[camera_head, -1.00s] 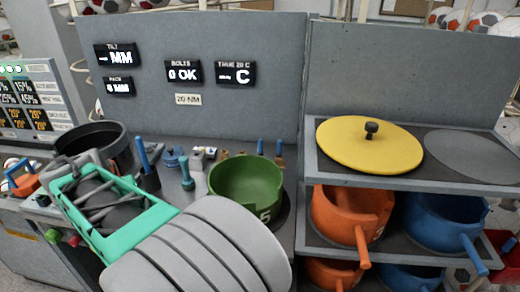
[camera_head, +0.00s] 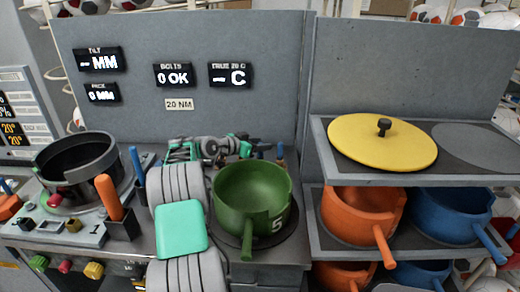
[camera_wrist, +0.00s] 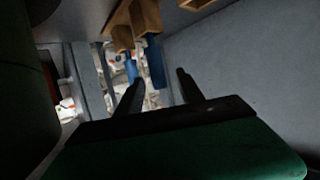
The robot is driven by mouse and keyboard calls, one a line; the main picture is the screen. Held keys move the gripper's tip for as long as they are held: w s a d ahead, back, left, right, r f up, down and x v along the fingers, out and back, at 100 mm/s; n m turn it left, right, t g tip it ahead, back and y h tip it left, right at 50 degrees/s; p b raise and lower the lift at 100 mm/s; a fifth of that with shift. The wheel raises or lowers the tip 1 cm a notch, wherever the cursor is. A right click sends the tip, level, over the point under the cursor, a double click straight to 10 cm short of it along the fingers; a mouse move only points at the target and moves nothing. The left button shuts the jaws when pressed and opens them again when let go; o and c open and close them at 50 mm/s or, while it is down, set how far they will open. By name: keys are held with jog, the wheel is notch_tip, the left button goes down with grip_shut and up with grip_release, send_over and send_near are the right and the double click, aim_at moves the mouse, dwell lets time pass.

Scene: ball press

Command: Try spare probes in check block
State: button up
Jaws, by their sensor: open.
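My gripper (camera_wrist: 160,80) is open, its two dark fingers apart with nothing held between them. In the wrist view two blue pieces, one here (camera_wrist: 155,62), each join a brown block (camera_wrist: 146,18); they lie just beyond my fingertips. In the head view my gripper (camera_head: 256,147) is behind the green pot, close to a blue-topped piece (camera_head: 280,150) at its right. I cannot tell for certain that these are the spare probes. A grey block marked 1 (camera_head: 75,232) with small sockets stands at the left; whether it is the check block is unclear.
The green pot (camera_head: 250,190) marked 5 stands in front of my gripper. An orange handle (camera_head: 110,197) and a blue rod (camera_head: 138,165) stand upright at left, near a black pot (camera_head: 78,165). A shelf at right holds a yellow lid (camera_head: 380,142) and orange and blue pots.

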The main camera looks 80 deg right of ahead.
jog(key=shift+s+d, duration=0.1)
jog(key=shift+d, duration=0.05)
jog(key=shift+c, duration=0.4)
grip_shut()
